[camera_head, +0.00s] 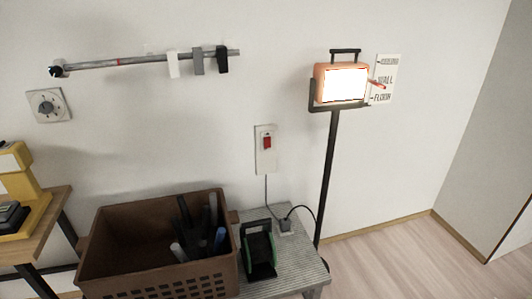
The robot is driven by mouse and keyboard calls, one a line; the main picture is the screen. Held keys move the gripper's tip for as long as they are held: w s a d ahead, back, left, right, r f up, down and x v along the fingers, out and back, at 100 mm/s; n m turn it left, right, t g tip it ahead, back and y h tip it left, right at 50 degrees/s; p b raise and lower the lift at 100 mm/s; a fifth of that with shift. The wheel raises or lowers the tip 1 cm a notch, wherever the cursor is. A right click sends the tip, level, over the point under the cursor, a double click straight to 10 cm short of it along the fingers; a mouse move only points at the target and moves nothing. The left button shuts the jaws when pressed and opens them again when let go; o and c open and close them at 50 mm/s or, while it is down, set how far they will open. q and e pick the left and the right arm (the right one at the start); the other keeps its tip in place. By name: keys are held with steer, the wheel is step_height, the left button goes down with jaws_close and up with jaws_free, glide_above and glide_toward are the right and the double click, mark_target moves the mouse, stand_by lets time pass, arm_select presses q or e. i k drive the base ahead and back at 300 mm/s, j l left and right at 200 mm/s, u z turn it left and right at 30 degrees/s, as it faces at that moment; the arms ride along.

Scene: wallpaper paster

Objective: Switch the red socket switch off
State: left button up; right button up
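The red socket switch (267,143) sits in a white wall plate (266,164) near the middle of the camera_head view, above the grey table. It is a small red rocker; which way it is tipped is too small to tell. A cord runs from the bottom of the plate down to the table. Neither of my grippers is in view.
A lit orange work lamp (341,84) on a dark pole stands right of the switch. A brown crate (166,283) with tools and a black-green object (258,251) occupy the grey ribbed table (305,268) below. A rail (140,60) and a dial plate (49,105) are on the wall.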

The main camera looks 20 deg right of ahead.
mark_target(267, 140)
steer(key=i+l+u, duration=0.45)
steer(key=i+l, duration=0.15)
steer(key=i, duration=0.15)
